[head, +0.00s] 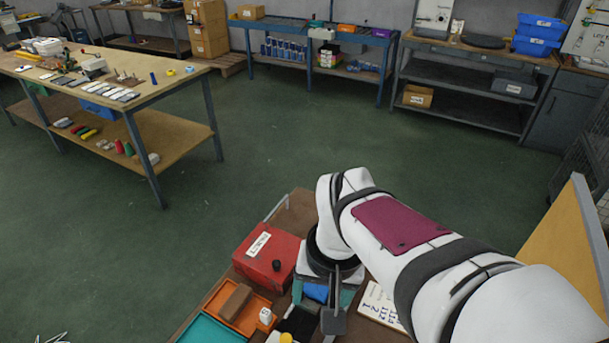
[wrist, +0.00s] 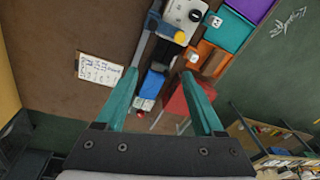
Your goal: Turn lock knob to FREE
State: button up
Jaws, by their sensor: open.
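My gripper (head: 322,292) hangs over the bench, mostly hidden under my white arm. In the wrist view its two teal fingers (wrist: 161,75) are apart with nothing held between them. A pale grey device (wrist: 182,12) at the top of the wrist view has a small dark round knob (wrist: 195,15) and a yellow knob (wrist: 180,38). The fingertips point toward it but are apart from it. I cannot tell which knob is the lock knob or read any FREE mark. A red box (head: 262,258) with a white label and a black knob (head: 276,265) stands left of the gripper.
A blue item (wrist: 151,84) lies between the fingers' lines of reach. An orange tray (head: 238,306) with a brown block and a teal tray (head: 210,330) lie at the bench's left. A white printed card (head: 379,305) lies to the right. Brown bench top (wrist: 60,35) is bare beyond the card.

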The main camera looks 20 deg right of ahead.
jog(key=w+d+f+t+h, duration=0.1)
jog(key=w+d+f, duration=0.2)
jog(key=w+d, duration=0.55)
jog(key=w+d+f+t+h, duration=0.1)
jog(key=w+d+f+t, duration=0.3)
jog(key=w, duration=0.8)
jog(key=w+d+f, duration=0.1)
jog(key=w+f, duration=0.1)
jog(key=f, duration=0.2)
jog(key=w+d+f+g, duration=0.1)
jog(key=f, duration=0.4)
jog(key=w+d+f+g, duration=0.1)
jog(key=w+f, duration=0.1)
jog(key=f, duration=0.2)
jog(key=shift+w+d+f+n, duration=0.25)
jog(key=shift+w+f+n, duration=0.05)
jog(key=shift+w, duration=0.05)
jog(key=shift+c, duration=0.3)
grip_shut()
